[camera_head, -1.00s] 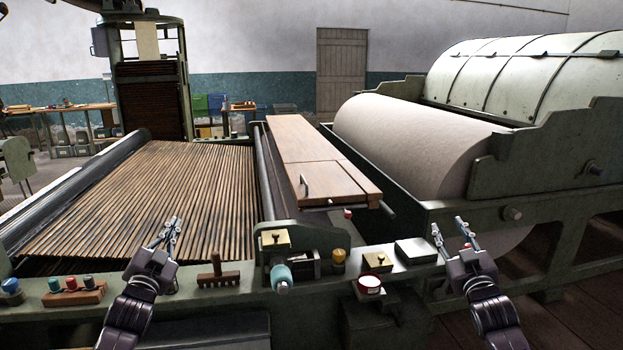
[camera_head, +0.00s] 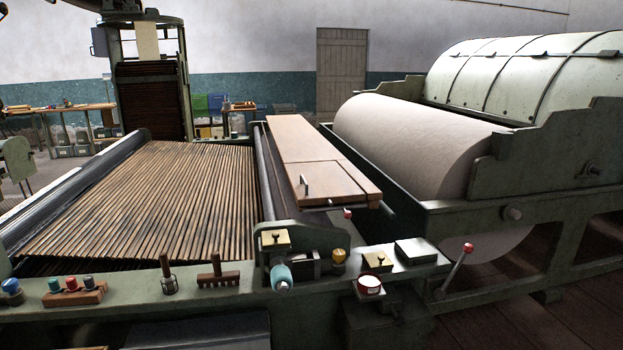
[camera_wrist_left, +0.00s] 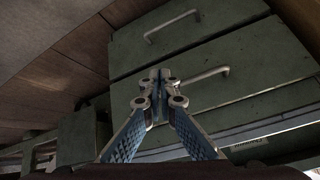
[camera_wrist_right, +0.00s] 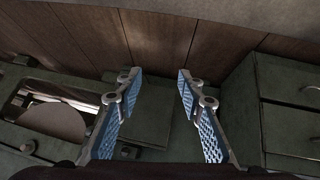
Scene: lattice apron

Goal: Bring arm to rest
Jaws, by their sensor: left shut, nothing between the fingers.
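My left gripper (camera_wrist_left: 160,82) shows in the left wrist view with its fingertips together and nothing between them. It is in front of green drawers (camera_wrist_left: 215,100) with metal handles. My right gripper (camera_wrist_right: 157,80) shows in the right wrist view with its fingers apart and nothing between them. Wooden floorboards and green machine parts lie beyond it. Neither arm shows in the head view. The slatted lattice apron (camera_head: 150,195) lies at the left of the machine in the head view.
A green machine frame (camera_head: 220,300) runs across the front. A red-knobbed lever (camera_head: 455,268) stands at the right. A large pale roller (camera_head: 410,145) is behind.

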